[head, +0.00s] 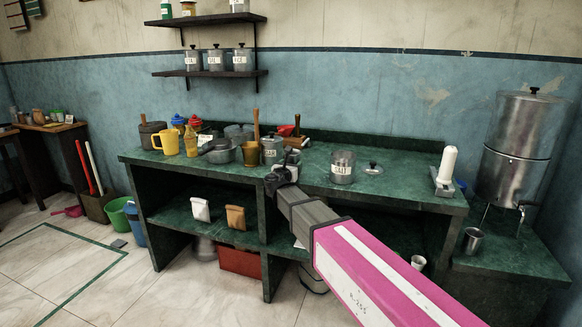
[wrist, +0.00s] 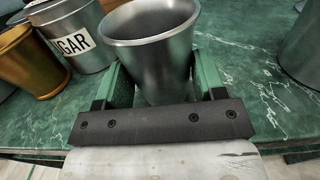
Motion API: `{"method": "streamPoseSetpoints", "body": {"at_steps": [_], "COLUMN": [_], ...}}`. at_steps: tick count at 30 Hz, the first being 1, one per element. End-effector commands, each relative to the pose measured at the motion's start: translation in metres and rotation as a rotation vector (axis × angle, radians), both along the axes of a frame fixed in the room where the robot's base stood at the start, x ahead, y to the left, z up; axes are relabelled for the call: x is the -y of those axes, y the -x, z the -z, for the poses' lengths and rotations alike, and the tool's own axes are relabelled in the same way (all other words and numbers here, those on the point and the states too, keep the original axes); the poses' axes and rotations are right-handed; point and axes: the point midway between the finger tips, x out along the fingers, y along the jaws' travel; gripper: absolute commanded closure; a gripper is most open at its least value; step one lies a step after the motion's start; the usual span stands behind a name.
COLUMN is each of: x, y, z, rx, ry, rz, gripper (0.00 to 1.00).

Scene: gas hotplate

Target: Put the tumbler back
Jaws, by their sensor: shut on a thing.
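A plain metal tumbler (wrist: 150,60) stands upright between the green fingers of my gripper (wrist: 160,88) in the wrist view. My gripper is shut on it, one finger on each side. The tumbler's wide mouth faces up, and I cannot see to its bottom. In the head view my gripper (head: 279,180) is at the front edge of the green counter, just in front of the sugar canister (head: 272,150). My wrist largely hides the held tumbler there. Another metal cup (head: 473,241) stands on the lower green ledge at the right, below the dispenser tap.
The green counter (head: 402,180) has bare room around the open salt canister (head: 342,168) and its loose lid (head: 374,169). A brass pot (head: 250,154) stands left of the sugar canister.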

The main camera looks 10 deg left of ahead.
Motion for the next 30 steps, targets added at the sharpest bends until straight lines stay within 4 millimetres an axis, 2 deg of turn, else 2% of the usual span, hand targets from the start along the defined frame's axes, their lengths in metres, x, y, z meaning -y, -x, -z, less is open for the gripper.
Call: {"method": "streamPoseSetpoints", "body": {"at_steps": [1, 9, 23, 24, 26, 27, 30], "x": [0.001, 0.001, 0.002, 0.002, 0.002, 0.003, 0.003], "y": [0.0, 0.001, 0.001, 0.001, 0.001, 0.001, 0.001], "z": [0.007, 0.016, 0.019, 0.019, 0.019, 0.019, 0.019], "rx": [-0.011, -0.017, -0.016, -0.016, -0.016, -0.016, -0.016], "ry": [-0.001, 0.001, 0.004, 0.004, 0.004, 0.004, 0.004], "rz": [0.001, 0.001, 0.002, 0.002, 0.002, 0.002, 0.002], "gripper": [0.62, 0.62, 0.62, 0.3, 0.1, 0.07, 0.07]}}
